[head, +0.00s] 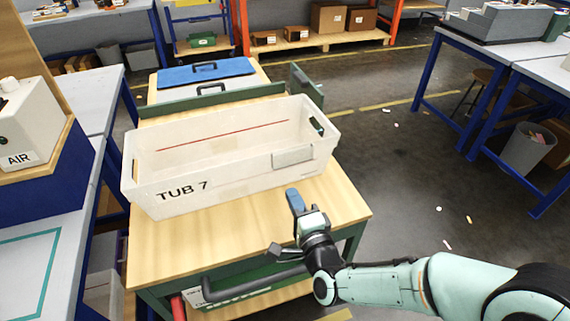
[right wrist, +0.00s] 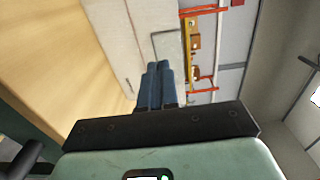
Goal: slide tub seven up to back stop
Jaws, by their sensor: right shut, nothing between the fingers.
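Tub 7 (head: 235,180) is a long, translucent white open tub with a black "TUB 7" label, standing upright on the wooden top of a green cart (head: 190,248). It looks empty. The green back stop (head: 215,97) is a low bar behind it; a narrow strip of wood shows between them at the left, and the tub hides its own back foot. My right gripper (head: 294,200) is shut and empty, close in front of the tub's near wall, right of its middle. The right wrist view shows the blue fingers (right wrist: 158,84) together by the tub wall (right wrist: 118,40); contact is unclear. My left gripper is out of view.
A green end plate (head: 306,85) stands at the cart's back right corner. A blue-lidded case (head: 205,72) lies behind the stop. A bench with an AIR box (head: 25,120) stands close on the left. The cart top is clear in front of the tub.

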